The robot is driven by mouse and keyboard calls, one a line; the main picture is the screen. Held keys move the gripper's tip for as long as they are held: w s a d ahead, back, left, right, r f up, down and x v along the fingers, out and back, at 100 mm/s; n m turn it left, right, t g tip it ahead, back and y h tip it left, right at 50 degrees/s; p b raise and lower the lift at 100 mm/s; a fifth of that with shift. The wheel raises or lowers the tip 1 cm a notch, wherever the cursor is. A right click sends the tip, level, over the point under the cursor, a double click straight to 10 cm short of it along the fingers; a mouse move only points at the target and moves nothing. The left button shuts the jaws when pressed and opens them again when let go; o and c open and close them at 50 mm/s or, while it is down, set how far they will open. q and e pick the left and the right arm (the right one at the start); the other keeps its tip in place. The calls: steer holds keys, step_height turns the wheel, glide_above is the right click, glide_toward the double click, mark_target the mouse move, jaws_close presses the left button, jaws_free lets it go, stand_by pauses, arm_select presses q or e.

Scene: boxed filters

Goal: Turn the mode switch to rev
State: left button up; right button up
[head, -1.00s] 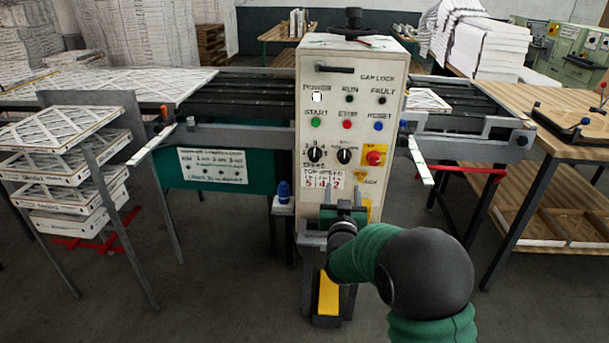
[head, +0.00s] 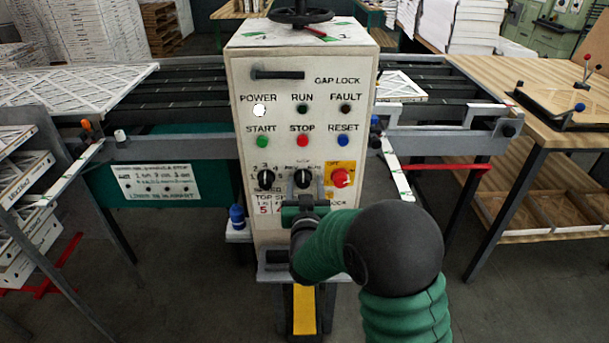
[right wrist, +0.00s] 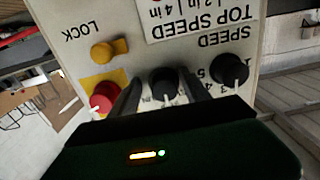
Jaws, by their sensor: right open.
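The mode switch (head: 302,178) is the middle black knob on the white control panel (head: 240,130), between the speed knob (head: 265,179) and the red stop button (head: 341,178). The labels above it are too small to read surely. In the right wrist view, which is upside down, the mode switch (right wrist: 163,83) has a white mark towards the panel's top. My right gripper (head: 305,194) is open just in front of and below the switch. In the right wrist view the fingers (right wrist: 163,92) appear on either side of the knob; contact cannot be told. My left gripper is out of view.
A yellow lock knob (right wrist: 102,52) sits near the red button. A blue bottle (head: 237,217) stands on a small ledge left of the panel. A handwheel (head: 301,16) tops the cabinet. Conveyor rails run to both sides, and a wooden table (head: 545,100) stands right.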

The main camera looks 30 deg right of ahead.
steer(key=shift+s+r, duration=0.15)
steer(key=shift+s+a+r, duration=0.1)
steer(key=shift+a+r, duration=0.05)
steer(key=shift+a, duration=0.05)
steer(key=shift+a+r, duration=0.1)
steer(key=shift+a, duration=0.25)
steer(key=shift+c, duration=0.7)
steer(key=shift+a, duration=0.2)
steer(key=shift+c, duration=2.3)
steer(key=shift+s+d, duration=0.1)
steer(key=shift+d, duration=0.3)
jaws_close()
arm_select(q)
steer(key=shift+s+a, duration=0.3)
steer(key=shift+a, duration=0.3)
arm_select(e)
steer(key=shift+a, duration=0.25)
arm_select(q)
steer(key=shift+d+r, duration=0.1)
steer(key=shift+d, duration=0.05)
arm_select(e)
steer(key=shift+d, duration=0.15)
